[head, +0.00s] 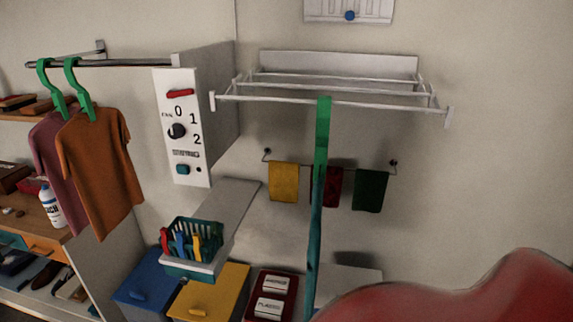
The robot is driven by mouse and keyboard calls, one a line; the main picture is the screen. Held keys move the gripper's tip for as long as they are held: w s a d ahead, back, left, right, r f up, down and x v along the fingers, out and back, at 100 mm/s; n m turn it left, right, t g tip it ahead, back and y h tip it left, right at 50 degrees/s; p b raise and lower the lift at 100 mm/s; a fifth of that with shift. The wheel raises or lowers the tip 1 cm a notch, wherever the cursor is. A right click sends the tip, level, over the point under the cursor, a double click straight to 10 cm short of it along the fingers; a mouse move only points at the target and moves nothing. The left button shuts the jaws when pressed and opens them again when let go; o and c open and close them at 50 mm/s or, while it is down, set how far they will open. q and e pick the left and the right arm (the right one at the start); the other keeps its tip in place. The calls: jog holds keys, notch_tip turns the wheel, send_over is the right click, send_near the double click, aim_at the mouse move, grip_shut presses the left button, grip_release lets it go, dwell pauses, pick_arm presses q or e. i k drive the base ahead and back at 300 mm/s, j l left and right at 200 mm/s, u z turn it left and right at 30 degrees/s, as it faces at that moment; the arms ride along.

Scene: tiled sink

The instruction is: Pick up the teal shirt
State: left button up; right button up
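A narrow teal strip (316,235) runs down the middle of the head view. It looks like the teal shirt seen edge-on, but I cannot be sure. Its upper part is a brighter green strip (322,130), perhaps a hanger seen edge-on. The green top overlaps the front bar of the white wall rack (340,101); I cannot tell whether it hangs there. The lower end runs out of the bottom of the picture. Neither of my grippers shows in this view.
An orange shirt (98,165) and a mauve shirt (52,150) hang on green hangers at left. A control panel (181,128) stands beside them. A teal basket (186,262) sits above blue and yellow bins. A large red rounded shape (470,295) blocks the lower right.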

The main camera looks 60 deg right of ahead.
aim_at(324, 102)
jog(key=z, duration=0.45)
jog(key=l+z, duration=0.1)
jog(key=z, duration=0.3)
jog(key=l+z, duration=0.1)
jog(key=z, duration=0.75)
jog(key=j+z, duration=0.25)
jog(key=j, duration=0.5)
jog(key=k, duration=0.05)
